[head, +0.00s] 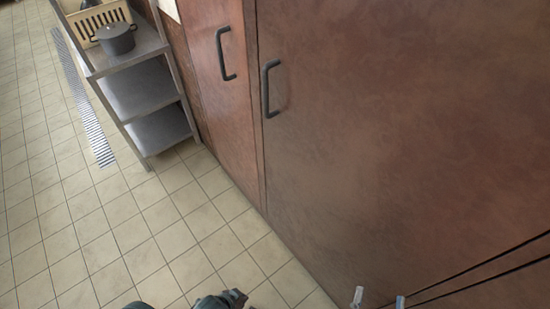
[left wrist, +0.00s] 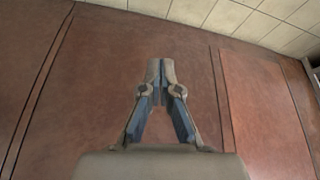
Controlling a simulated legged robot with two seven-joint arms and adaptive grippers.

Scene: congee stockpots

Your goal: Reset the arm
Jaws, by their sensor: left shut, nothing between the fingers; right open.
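My left gripper (left wrist: 160,70) fills the middle of the left wrist view. Its two fingers meet at the tips, shut with nothing between them, in front of a reddish-brown panel. In the head view, dark parts of my left arm show at the bottom edge, left of centre, over the tiled floor. My right gripper (head: 379,301) shows only as two separate fingertips at the bottom edge of the head view, in front of the brown cabinet. It is open and empty; the rest of it is out of frame.
The tall brown cabinet (head: 400,130) with dark handles (head: 270,90) fills the right side. A grey metal shelf unit (head: 143,90) stands at the upper left, holding a grey pot (head: 115,40) and a cream crate (head: 92,20). The tiled floor (head: 60,220) at left is clear, with a drain grate (head: 85,105).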

